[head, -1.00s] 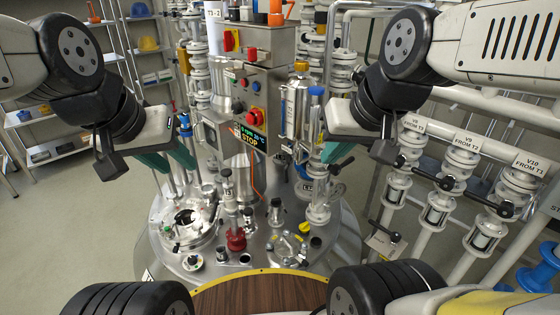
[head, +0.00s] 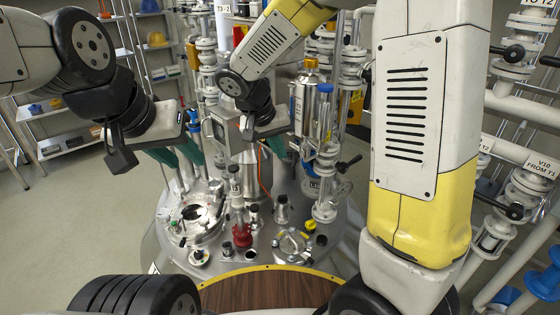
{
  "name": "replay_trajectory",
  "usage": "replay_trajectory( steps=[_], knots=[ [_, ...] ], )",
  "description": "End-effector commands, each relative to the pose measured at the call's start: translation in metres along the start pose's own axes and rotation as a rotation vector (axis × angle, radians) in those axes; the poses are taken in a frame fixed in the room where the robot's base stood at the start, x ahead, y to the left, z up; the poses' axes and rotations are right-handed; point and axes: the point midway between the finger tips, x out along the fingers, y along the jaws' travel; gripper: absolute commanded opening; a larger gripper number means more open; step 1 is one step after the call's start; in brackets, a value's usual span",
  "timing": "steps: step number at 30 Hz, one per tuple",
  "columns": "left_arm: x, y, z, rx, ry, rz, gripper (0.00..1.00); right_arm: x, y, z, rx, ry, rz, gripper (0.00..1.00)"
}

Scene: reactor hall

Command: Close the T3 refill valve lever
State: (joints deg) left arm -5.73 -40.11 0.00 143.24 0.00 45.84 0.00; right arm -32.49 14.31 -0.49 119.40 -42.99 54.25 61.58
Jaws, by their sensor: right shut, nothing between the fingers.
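A black valve lever (head: 513,54) sits beneath a "TO T2" label at the upper right. My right gripper (head: 278,147) is shut and empty, above the reactor lid near the control box, left of the steel cylinder. My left gripper (head: 177,157) hangs left of it, its teal fingers apart and empty, above the left side of the lid.
The round steel reactor lid (head: 275,240) is crowded with fittings. Pipes and a valve labelled V10 FROM T1 (head: 520,190) line the right. Shelves (head: 75,140) stand at the left; the floor there is clear.

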Motion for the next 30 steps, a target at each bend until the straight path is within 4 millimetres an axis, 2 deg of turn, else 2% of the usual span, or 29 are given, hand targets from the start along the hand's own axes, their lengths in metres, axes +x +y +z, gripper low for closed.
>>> replay_trajectory(
  steps=[1, 4, 7, 10, 14, 17, 27, 29, 30],
  knots=[
    [0.0, 0.0, 0.0, 0.0, 0.0, 0.0, 0.36, 0.01, -0.021, -0.004, -0.016, 0.017, 0.034, 0.0],
    [0.0, 0.0, 0.0, 0.0, 0.0, 0.0, 0.36, 0.023, -0.051, -0.013, -0.016, 0.064, 0.083, 0.0],
    [0.0, 0.0, 0.0, 0.0, 0.0, 0.0, 0.36, 0.033, -0.072, -0.017, -0.015, 0.101, 0.113, 0.0],
    [0.0, 0.0, 0.0, 0.0, 0.0, 0.0, 0.36, 0.037, -0.083, -0.019, -0.012, 0.122, 0.126, 0.0],
    [0.0, 0.0, 0.0, 0.0, 0.0, 0.0, 0.36, 0.046, -0.085, -0.021, -0.01, 0.129, 0.131, 0.0],
    [0.0, 0.0, 0.0, 0.0, 0.0, 0.0, 0.36, 0.059, -0.082, -0.022, -0.009, 0.126, 0.132, 0.0],
    [0.0, 0.0, 0.0, 0.0, 0.0, 0.0, 0.36, 0.13, -0.073, -0.031, -0.009, 0.124, 0.131, 0.0],
    [0.0, 0.0, 0.0, 0.0, 0.0, 0.0, 0.36, 0.141, -0.071, -0.032, -0.009, 0.124, 0.131, 0.0],
    [0.0, 0.0, 0.0, 0.0, 0.0, 0.0, 0.36, 0.14, -0.062, -0.034, -0.006, 0.127, 0.129, 0.0]
  ],
)
